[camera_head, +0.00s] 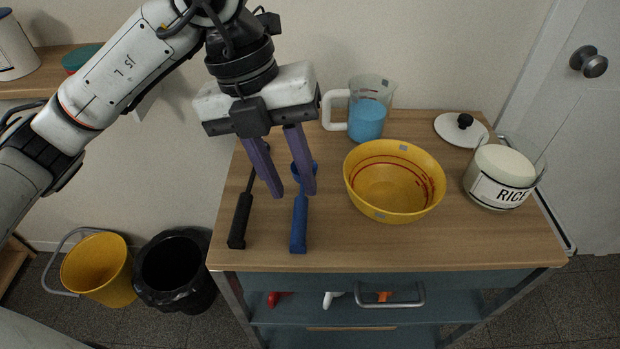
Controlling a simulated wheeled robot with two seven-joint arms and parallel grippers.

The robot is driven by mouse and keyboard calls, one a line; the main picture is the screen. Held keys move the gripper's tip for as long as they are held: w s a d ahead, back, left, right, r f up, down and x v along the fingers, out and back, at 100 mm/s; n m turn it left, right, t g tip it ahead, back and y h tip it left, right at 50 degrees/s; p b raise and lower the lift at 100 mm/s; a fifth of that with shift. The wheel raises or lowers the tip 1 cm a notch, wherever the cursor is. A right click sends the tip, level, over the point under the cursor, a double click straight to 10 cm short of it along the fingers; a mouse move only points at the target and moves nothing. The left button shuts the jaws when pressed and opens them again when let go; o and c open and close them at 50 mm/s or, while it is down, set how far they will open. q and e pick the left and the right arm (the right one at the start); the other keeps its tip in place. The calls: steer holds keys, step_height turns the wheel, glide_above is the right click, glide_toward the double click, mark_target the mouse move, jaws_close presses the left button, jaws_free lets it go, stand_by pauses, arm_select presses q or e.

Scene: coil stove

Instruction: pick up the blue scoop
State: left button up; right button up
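The blue scoop (299,224) lies on the wooden cart top, its long handle toward the front edge and its bowl toward the back. My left gripper (294,194) reaches down from above with two purple fingers spread apart. The fingers are open and empty; their tips are over or beside the scoop near where handle and bowl meet, partly covering it. I cannot tell how high the tips are above the wood. My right gripper is not in view.
A black-handled utensil (239,222) lies left of the scoop. A yellow bowl (395,180) stands to the right, with a measuring jug (367,120) of blue contents behind. A rice jar (500,178) and white lid (460,129) are at right. The front right is clear.

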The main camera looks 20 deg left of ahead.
mark_target(298, 215)
arm_select(q)
steer(key=shift+n+t+y, duration=0.3)
steer(key=shift+y, duration=0.1)
steer(key=shift+w+d+f, duration=0.1)
steer(key=shift+w+f, duration=0.1)
steer(key=shift+f, duration=1.4)
steer(key=shift+w+f, duration=0.25)
steer(key=shift+f, duration=1.3)
steer(key=shift+w+d+f, duration=0.1)
steer(key=shift+w+f, duration=0.1)
steer(key=shift+f, duration=1.4)
jaws_close()
